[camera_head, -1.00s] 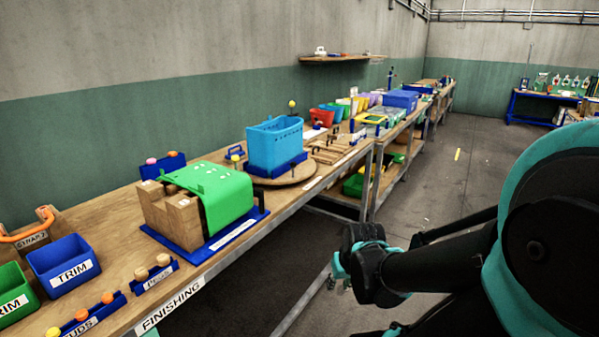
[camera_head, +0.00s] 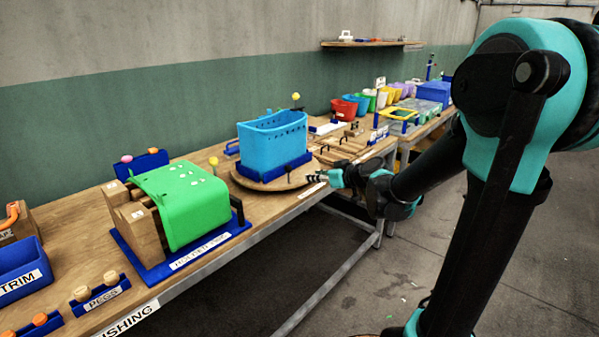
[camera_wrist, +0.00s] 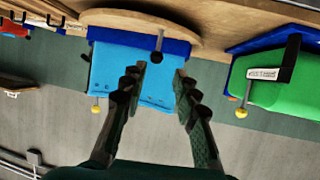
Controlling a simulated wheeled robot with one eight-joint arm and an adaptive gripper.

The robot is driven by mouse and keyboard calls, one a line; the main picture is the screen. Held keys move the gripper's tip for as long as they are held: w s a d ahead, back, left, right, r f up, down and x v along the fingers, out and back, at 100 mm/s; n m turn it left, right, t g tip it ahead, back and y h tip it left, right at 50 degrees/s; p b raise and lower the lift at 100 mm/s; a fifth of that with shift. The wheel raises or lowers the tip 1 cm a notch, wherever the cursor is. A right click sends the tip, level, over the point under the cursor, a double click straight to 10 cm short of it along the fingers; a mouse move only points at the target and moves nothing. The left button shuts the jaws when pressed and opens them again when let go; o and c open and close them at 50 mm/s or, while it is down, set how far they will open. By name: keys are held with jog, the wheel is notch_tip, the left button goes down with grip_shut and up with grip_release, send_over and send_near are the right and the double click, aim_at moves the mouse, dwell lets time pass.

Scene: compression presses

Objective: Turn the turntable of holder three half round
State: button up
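The turntable (camera_head: 262,182) is a round wooden disc on the bench. A dark blue holder (camera_head: 297,164) stands on it with a light blue perforated bin (camera_head: 272,142) upright in it. A small black knob (camera_head: 289,172) stands up at the disc's front. My gripper (camera_head: 318,177) is just off the disc's right front edge, pointing at it. In the wrist view, which is upside down, my gripper (camera_wrist: 158,78) is open and empty. The knob (camera_wrist: 156,57) shows just beyond and between its fingertips, in front of the blue bin (camera_wrist: 110,70). Contact cannot be told.
A green curved cover (camera_head: 185,205) on wooden blocks sits on a blue base to the left. Trays of pegs (camera_head: 100,290) and a TRIM bin (camera_head: 18,272) are further left. Wooden slats (camera_head: 340,150) and coloured bins lie beyond.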

aim_at(288, 174)
jog(key=x, duration=1.7)
jog(key=shift+w+a, duration=0.2)
jog(key=shift+c, duration=0.4)
grip_shut()
